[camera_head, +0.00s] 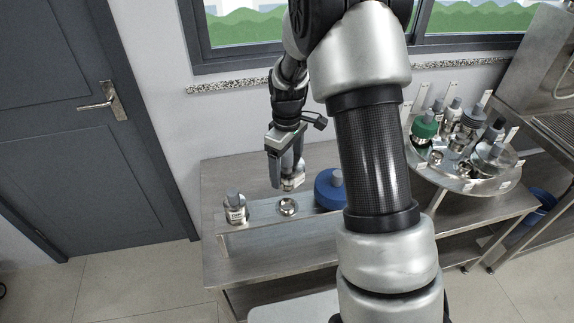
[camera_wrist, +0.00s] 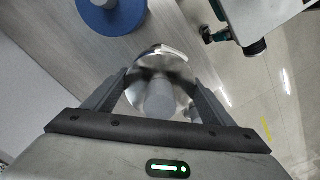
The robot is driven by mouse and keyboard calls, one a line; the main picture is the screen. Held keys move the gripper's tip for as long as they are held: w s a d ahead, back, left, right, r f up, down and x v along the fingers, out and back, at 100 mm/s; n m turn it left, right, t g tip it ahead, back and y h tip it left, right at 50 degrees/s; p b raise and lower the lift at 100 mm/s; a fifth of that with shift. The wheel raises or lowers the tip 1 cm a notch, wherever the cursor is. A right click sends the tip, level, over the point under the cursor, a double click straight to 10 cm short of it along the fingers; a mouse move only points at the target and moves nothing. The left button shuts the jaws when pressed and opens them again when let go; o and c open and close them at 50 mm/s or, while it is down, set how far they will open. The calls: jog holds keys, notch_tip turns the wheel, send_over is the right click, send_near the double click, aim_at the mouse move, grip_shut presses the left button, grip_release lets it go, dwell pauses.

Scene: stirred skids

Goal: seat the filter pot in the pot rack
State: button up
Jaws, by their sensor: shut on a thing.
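My gripper (camera_head: 287,180) is above the steel bench and shut on the filter pot (camera_head: 293,184), a shiny metal pot. In the wrist view my gripper (camera_wrist: 160,88) has one finger on each side of the filter pot (camera_wrist: 150,62), whose grey cylindrical top points toward the camera. The pot rack (camera_head: 262,216) looks like a low metal strip along the bench. The held pot is over or just behind the rack; I cannot tell the gap below it. A round metal fitting (camera_head: 288,207) is on the rack, just in front of the held pot.
A labelled metal bottle with a grey cap (camera_head: 236,211) stands at the rack's left end. A blue round thing (camera_head: 328,190) is close to the right of my gripper. A round tray (camera_head: 484,185) crowded with bottles and pots is farther right. The bench's left part (camera_head: 217,180) is clear.

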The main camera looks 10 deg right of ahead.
jog(key=shift+f+b, duration=2.85)
jog(key=shift+f, duration=1.3)
jog(key=shift+f, duration=0.3)
jog(key=shift+f+b, duration=1.05)
jog(key=shift+f, duration=0.1)
jog(key=shift+f, duration=0.2)
jog(key=o, duration=1.4)
jog(key=shift+o, duration=0.2)
notch_tip(320, 180, up, 17)
jog(key=shift+r+p, duration=0.2)
jog(key=shift+p, duration=0.15)
